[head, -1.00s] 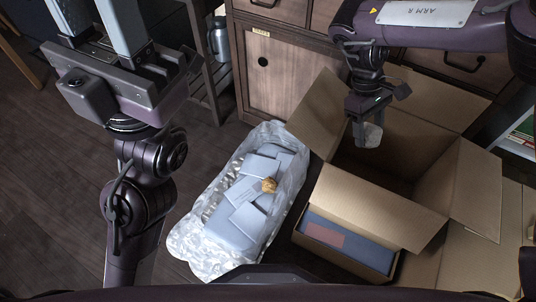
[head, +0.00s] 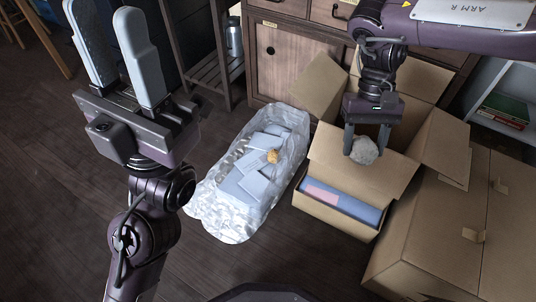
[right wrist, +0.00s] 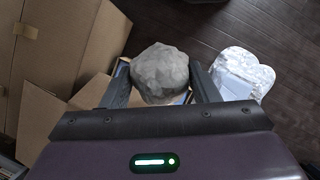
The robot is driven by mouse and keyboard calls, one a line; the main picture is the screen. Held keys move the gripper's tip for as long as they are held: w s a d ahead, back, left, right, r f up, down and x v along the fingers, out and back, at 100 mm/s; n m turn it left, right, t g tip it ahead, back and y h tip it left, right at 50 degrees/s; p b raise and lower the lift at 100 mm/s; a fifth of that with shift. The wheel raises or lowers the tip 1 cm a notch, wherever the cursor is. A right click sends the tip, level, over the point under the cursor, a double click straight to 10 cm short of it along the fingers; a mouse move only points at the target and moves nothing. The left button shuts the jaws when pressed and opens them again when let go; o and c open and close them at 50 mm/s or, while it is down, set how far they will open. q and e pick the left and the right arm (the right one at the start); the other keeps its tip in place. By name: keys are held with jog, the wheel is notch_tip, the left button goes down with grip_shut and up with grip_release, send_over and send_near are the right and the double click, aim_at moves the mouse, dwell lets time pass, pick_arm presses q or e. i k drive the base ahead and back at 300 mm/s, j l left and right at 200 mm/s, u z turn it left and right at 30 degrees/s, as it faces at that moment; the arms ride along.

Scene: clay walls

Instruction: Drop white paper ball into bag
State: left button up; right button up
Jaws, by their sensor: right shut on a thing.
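A crumpled grey-white paper ball (head: 364,150) is held between the fingers of my right gripper (head: 364,143), above the open cardboard box. It also shows large in the right wrist view (right wrist: 160,74), with a finger on each side. A clear crinkled plastic bag (head: 222,222) lies on the floor left of the box, apart from the ball. Several pale blue-grey flat pieces and a small tan crumpled ball (head: 273,156) lie in or on the bag. The bag also shows in the right wrist view (right wrist: 262,78). My left gripper (head: 108,50) is raised at upper left, fingers apart and empty.
The open cardboard box (head: 395,190) has flaps spread out, with a blue and red box (head: 340,203) at its front. A closed carton (head: 450,240) stands at right. A wooden cabinet (head: 290,60) is behind. Dark floor (head: 60,150) is free at left.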

aim_at(246, 198)
jog(key=k+z, duration=0.15)
jog(key=z, duration=0.25)
jog(key=k+z, duration=0.15)
jog(key=z, duration=0.2)
jog(key=k+l+z, duration=0.1)
jog(key=z, duration=0.3)
jog(key=i+j, duration=0.1)
jog(key=j, duration=0.45)
jog(key=i+j, duration=0.1)
jog(key=j, duration=0.5)
jog(key=i+j, duration=0.1)
jog(key=j, duration=0.45)
jog(key=i+j, duration=0.15)
jog(key=j, duration=0.4)
jog(key=i+j, duration=0.1)
jog(key=j, duration=0.5)
jog(key=i+j, duration=0.1)
jog(key=j, duration=0.45)
jog(key=i+j+z, duration=0.1)
jog(key=j, duration=0.45)
